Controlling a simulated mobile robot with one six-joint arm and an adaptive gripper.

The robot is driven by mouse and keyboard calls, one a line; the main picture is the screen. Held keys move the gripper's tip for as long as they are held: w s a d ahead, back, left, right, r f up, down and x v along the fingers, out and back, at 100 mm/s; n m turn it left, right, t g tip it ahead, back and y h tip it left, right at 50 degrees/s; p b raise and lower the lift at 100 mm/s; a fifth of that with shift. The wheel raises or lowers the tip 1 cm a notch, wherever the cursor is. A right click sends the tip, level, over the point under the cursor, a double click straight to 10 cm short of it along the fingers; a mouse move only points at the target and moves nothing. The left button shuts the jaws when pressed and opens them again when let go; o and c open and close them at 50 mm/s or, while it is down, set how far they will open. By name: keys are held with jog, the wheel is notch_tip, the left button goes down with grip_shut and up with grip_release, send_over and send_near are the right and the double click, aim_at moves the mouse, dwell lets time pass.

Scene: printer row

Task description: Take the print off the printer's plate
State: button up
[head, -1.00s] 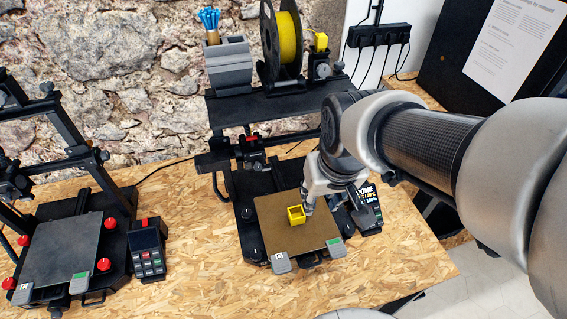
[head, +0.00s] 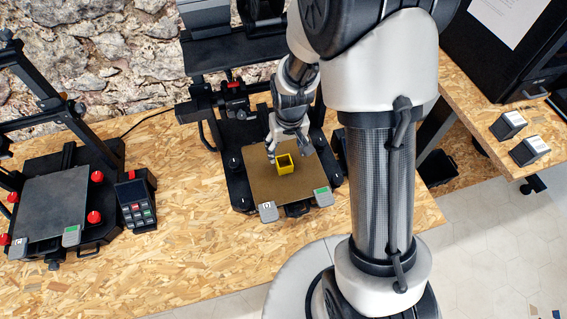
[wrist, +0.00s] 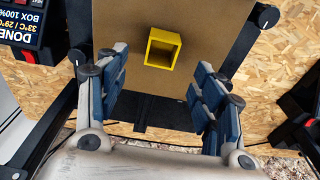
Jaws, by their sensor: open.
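The print is a small yellow open-topped box (head: 284,165) standing on the tan plate (head: 262,190) of the middle printer. In the wrist view the yellow box (wrist: 163,48) stands just beyond my fingertips, roughly centred between them, with bare plate (wrist: 120,20) around it. My gripper (head: 286,142) is at the back side of the box in the head view, close to it. In the wrist view my gripper (wrist: 160,78) has its two blue-padded fingers spread wide, with nothing between them. I cannot tell from these views how high the fingertips are above the plate.
A second printer with a grey plate (head: 52,205) stands at left, with a keypad unit (head: 135,202) beside it. The printer's crossbar and frame (head: 240,50) rise behind my gripper. A display reading "DONE" (wrist: 18,30) is in the wrist view. The bench front is clear.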

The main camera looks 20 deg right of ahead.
aim_at(284, 161)
jog(key=f+b, duration=0.1)
jog(key=f, duration=0.5)
jog(key=w+f+b, duration=0.1)
jog(key=f, duration=0.2)
jog(key=shift+w+a+f+b, duration=0.1)
jog(key=shift+a+b, duration=0.05)
jog(key=shift+b, duration=0.2)
jog(key=c, duration=0.8)
